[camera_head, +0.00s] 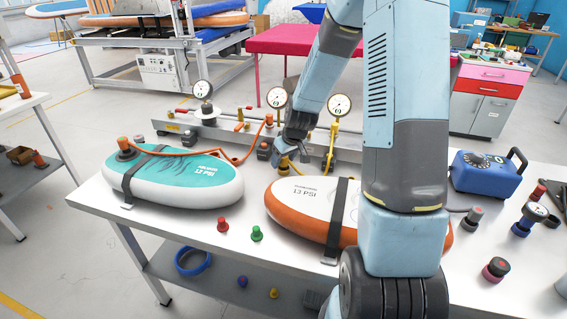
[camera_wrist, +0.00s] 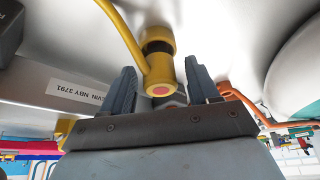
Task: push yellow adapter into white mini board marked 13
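The yellow adapter (camera_wrist: 160,68) with its yellow hose (camera_wrist: 122,38) is in the wrist view, a dark band around its middle. My gripper (camera_wrist: 160,84) is open, one finger on each side of the adapter, with small gaps visible. In the head view my gripper (camera_head: 292,142) reaches down behind the white board, and the yellow adapter (camera_head: 284,163) shows just below it near the table's back. The white mini board (camera_head: 290,197) with orange sides, marked 13 PSI, lies on the table under a black strap. My arm hides its right part.
A teal board (camera_head: 190,174) marked 12 PSI lies left, with an orange hose and adapter (camera_head: 124,146). A gauge rack (camera_head: 225,133) stands behind. Red (camera_head: 222,225) and green (camera_head: 257,234) plugs stand in front. A blue pump box (camera_head: 487,172) and more fittings are at right.

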